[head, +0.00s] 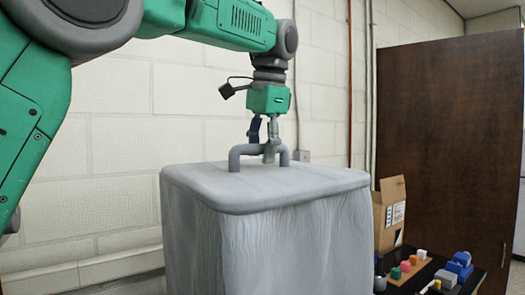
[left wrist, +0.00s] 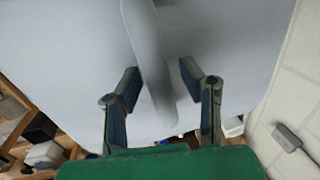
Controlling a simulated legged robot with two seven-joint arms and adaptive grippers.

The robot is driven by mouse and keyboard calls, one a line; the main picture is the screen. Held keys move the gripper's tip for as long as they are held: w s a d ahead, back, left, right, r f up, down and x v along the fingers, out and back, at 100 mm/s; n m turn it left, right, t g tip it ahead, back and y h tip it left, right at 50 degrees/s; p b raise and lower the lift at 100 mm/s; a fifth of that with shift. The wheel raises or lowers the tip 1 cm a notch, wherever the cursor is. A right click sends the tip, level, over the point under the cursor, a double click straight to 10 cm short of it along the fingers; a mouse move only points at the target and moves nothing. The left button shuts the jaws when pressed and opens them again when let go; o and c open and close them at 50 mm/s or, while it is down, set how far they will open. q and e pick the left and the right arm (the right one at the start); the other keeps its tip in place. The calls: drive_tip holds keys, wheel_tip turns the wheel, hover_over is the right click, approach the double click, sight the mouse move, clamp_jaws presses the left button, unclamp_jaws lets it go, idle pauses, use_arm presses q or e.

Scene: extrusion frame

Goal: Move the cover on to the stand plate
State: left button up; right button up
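The cover (head: 265,235) is a large grey box-like shell with a rounded top and draped-looking sides, standing in the middle of the head view. A grey bar handle (head: 240,152) rises from its top. My left gripper (head: 268,150) points down at the handle. In the left wrist view the handle bar (left wrist: 150,55) runs between the two fingers of the left gripper (left wrist: 160,78), with gaps showing beside it, so the gripper looks open around the handle. No stand plate can be made out. My right gripper is not in view.
A cardboard box (head: 391,215) and a dark table with small coloured blocks (head: 405,266) and a blue device (head: 459,265) are at right. A dark brown cabinet (head: 450,130) stands behind them. A white block wall (head: 120,150) is close behind the cover.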

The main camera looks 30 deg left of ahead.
use_arm(q)
drive_tip(key=shift+s, duration=0.15)
drive_tip(key=shift+r, duration=0.25)
drive_tip(key=r, duration=0.2)
drive_tip(key=d+r, duration=0.1)
drive_tip(key=r, duration=0.2)
drive_tip(key=shift+r, duration=0.2)
drive_tip(key=shift+s+d+r, duration=0.1)
drive_tip(key=shift+d+r, duration=0.1)
drive_tip(key=shift+r, duration=0.55)
